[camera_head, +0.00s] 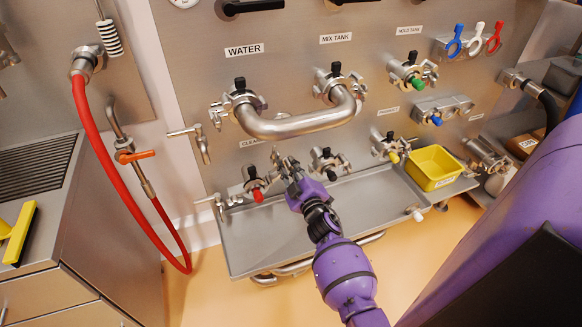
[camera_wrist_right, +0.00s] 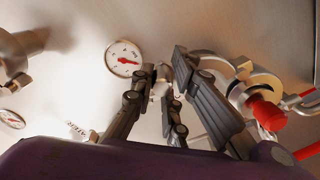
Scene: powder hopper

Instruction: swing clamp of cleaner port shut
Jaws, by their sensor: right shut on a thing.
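The cleaner port (camera_head: 258,194) is at the lower left of the steel panel in the head view, with a red plug in its mouth. Its clamp (camera_wrist_right: 238,70) shows as a metal ring around the port in the wrist view, beside the red plug (camera_wrist_right: 268,114). My right gripper (camera_head: 285,166) is just right of the port. In the wrist view its dark fingers (camera_wrist_right: 161,82) are closed on a small bright metal piece, seemingly part of the clamp. The fingers hide most of that piece, and I cannot tell the clamp's exact angle. My left gripper is out of view.
A steel tray (camera_head: 330,222) sticks out below the ports, with a yellow bin (camera_head: 433,167) at its right. A curved steel pipe (camera_head: 298,123) joins the water and mix tank ports above. A red hose (camera_head: 103,158) hangs at the left.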

